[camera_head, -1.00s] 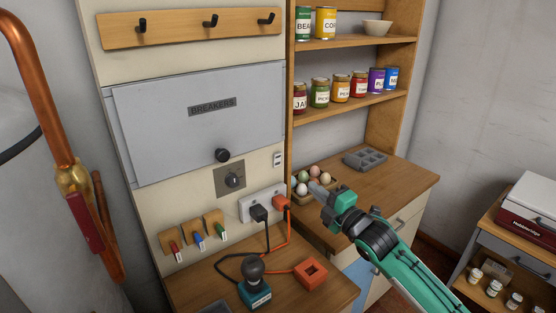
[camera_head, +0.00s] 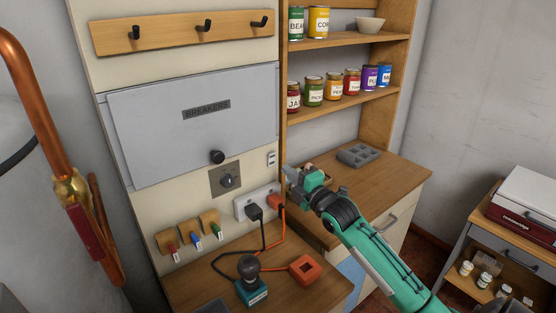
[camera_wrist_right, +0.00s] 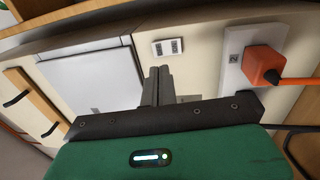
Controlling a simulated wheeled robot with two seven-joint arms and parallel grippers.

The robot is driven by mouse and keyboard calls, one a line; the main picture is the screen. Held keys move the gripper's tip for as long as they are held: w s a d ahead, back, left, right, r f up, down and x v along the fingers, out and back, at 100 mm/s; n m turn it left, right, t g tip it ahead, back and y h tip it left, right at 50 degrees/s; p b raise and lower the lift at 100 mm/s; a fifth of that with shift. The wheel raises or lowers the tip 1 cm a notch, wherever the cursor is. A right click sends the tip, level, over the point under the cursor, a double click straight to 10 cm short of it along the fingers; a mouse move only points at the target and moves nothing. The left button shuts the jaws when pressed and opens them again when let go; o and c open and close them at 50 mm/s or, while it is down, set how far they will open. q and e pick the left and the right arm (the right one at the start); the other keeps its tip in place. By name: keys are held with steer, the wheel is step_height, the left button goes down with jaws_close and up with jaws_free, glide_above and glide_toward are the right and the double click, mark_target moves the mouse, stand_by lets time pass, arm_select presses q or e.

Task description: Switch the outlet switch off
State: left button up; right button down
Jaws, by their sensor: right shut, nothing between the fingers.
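A small white switch plate (camera_head: 271,158) with dark slots is on the cream panel, above the white outlet (camera_head: 243,208). It also shows in the right wrist view (camera_wrist_right: 168,46), just beyond the fingertips. I cannot read its on or off position. The outlet holds a black plug (camera_head: 255,213) and an orange plug (camera_head: 275,202); the orange plug also shows in the wrist view (camera_wrist_right: 264,65). My right gripper (camera_head: 287,171) is shut and empty, its tips close to the panel, right of and slightly below the switch plate. Contact cannot be told. My left gripper is out of view.
A grey breaker box (camera_head: 190,135) with a black knob is left of the switch plate, and a dial plate (camera_head: 226,181) is below it. Cords cross the wooden counter (camera_head: 212,262). Shelves with jars (camera_head: 334,87) stand right. Eggs are mostly hidden behind my gripper.

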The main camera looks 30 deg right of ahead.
mark_target(271, 157)
steer(key=w, duration=0.1)
steer(key=w+p, duration=0.1)
steer(key=w, duration=0.2)
steer(key=shift+a+r, duration=0.15)
steer(key=shift+r, duration=0.2)
steer(key=shift+w+p, duration=0.35)
steer(key=shift+w, duration=0.4)
steer(key=shift+w+r+g+p, duration=0.25)
steer(key=shift+r+p, duration=0.25)
steer(key=shift+p, duration=0.6)
steer(key=shift+g, duration=0.25)
steer(key=shift+a+f, duration=0.1)
steer(key=shift+f, duration=0.2)
steer(key=shift+s, duration=0.1)
